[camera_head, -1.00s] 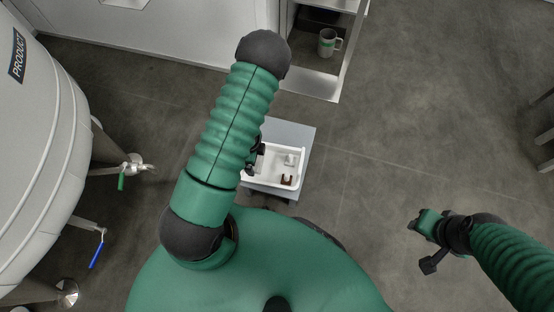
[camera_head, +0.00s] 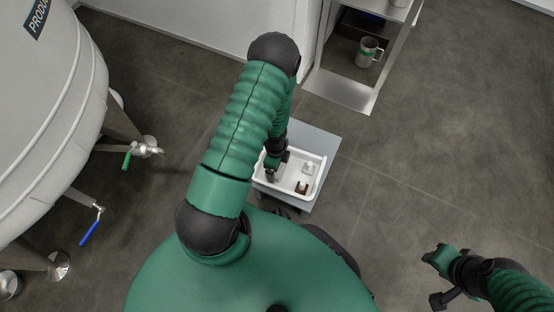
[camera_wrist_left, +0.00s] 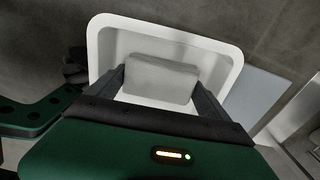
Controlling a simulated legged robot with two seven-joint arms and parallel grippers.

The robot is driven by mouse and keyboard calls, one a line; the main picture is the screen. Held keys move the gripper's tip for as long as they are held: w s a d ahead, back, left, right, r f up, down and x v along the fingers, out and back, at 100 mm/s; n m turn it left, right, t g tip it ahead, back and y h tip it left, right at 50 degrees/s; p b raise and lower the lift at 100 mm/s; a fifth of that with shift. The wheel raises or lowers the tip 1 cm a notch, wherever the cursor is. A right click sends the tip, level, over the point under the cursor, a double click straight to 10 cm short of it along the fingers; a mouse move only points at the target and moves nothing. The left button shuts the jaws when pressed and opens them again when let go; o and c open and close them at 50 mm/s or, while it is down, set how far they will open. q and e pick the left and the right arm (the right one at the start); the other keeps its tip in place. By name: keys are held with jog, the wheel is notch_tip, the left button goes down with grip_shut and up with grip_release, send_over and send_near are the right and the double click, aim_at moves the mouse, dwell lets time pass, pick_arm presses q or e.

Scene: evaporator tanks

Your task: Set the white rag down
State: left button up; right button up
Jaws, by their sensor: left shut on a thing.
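My left gripper (camera_head: 272,174) is over the left part of a white tray (camera_head: 318,183), low and close to it. In the left wrist view its two fingers (camera_wrist_left: 160,86) are shut on the white rag (camera_wrist_left: 160,75), a pale grey-white folded block. The white tray (camera_wrist_left: 105,42) lies behind and around the rag there. I cannot tell whether the rag touches the tray floor. In the head view the gripper and arm hide the rag. My right gripper (camera_head: 436,257) hangs over the floor at the lower right, away from the tray; its jaws are unclear.
The tray rests on a grey flat top (camera_head: 322,143). A small white item (camera_head: 308,168) and a brown item (camera_head: 301,187) are in its right part. A steel shelf with a mug (camera_head: 368,52) stands behind. A tank (camera_head: 45,120) with valves is at the left. Floor at right is clear.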

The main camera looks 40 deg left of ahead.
pick_arm(q)
jog(key=o, duration=1.2)
jog(key=shift+r, duration=0.15)
jog(key=w+d+r+n+y+p, duration=0.15)
jog(key=r+p, duration=0.35)
jog(key=r, duration=0.6)
jog(key=w+r+n+p, duration=0.25)
jog(key=r+p, duration=0.25)
jog(key=r, duration=0.6)
jog(key=s+d+r+n, duration=0.1)
jog(key=d+r+n, duration=0.2)
jog(key=r, duration=0.2)
jog(key=s+d+r+n+t+h, duration=0.1)
jog(key=s+d+r+n, duration=0.1)
jog(key=d+r+n, duration=0.1)
jog(key=s+d+r+n+t, duration=0.1)
jog(key=s+d+r+n, duration=0.1)
jog(key=d+r, duration=0.3)
jog(key=shift+d+r+n, duration=0.15)
jog(key=shift+r+n, duration=0.2)
jog(key=shift+r, duration=0.35)
jog(key=shift+d+r+n, duration=0.1)
jog(key=shift+r+n, duration=0.25)
jog(key=shift+r, duration=0.3)
